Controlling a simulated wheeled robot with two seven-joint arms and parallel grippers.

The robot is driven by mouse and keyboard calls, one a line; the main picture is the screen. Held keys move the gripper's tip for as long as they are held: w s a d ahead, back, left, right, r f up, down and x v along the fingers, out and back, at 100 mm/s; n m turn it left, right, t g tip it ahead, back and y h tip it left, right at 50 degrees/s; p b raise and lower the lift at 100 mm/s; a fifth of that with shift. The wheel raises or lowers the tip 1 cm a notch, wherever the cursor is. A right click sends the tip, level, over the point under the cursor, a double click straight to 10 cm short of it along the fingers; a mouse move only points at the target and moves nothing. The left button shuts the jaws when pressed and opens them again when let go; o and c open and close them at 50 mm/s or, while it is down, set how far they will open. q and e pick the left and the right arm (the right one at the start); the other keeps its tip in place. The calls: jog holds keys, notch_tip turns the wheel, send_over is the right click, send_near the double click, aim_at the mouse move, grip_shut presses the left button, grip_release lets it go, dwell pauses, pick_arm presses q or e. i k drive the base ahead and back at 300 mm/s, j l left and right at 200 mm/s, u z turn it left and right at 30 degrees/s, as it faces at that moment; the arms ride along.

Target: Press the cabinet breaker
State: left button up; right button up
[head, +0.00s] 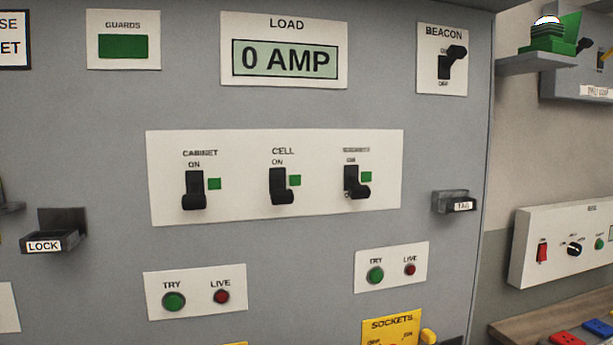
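The cabinet breaker (194,190) is the left one of three black levers on a white plate (230,212) in the head view. Its handle sits at the lower end, away from the ON mark above it. A green square (214,184) is beside it. The cell breaker (281,186) is in the middle and a third breaker (356,182) with a blurred label is at the right; their handles are also low. Neither of my grippers shows in the head view.
A LOCK holder (45,244) and a TAG holder (454,202) jut from the grey panel on either side. TRY buttons (173,301) and LIVE lamps (221,297) are below. The load display (285,62) reads 0 AMP. The panel front before the breakers is clear.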

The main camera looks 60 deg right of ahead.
aim_at(194, 201)
jog(key=z, duration=1.75)
